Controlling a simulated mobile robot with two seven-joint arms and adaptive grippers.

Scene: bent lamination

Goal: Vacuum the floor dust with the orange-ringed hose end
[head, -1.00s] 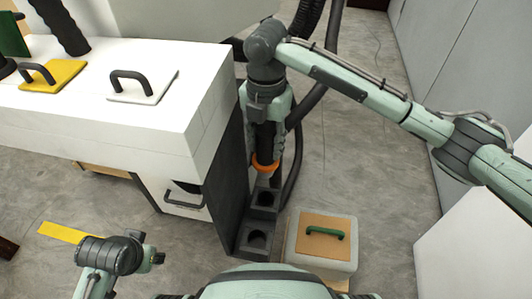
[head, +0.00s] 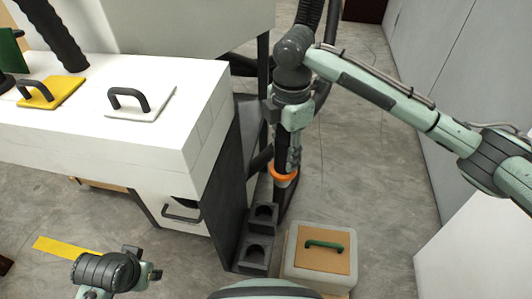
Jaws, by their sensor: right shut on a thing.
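My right gripper (head: 290,152) is shut on the dark hose end (head: 285,157), which has an orange ring (head: 284,173) at its lower tip. The hose end points down and hangs just beyond and to the right of a dark two-hole holder (head: 262,216) beside the white cabinet. Part of the hose is hidden by the gripper and arm. My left gripper (head: 150,268) is at the lower left over the floor, and its jaws are too small to read. No floor dust can be made out on the grey concrete floor (head: 365,190).
The white cabinet (head: 150,150) fills the left, with a yellow handled plate (head: 62,93) and a white handled plate (head: 160,103) on top. A box with a green handle (head: 325,245) stands right of the holder. Open floor lies beyond it, up to the grey wall (head: 445,90).

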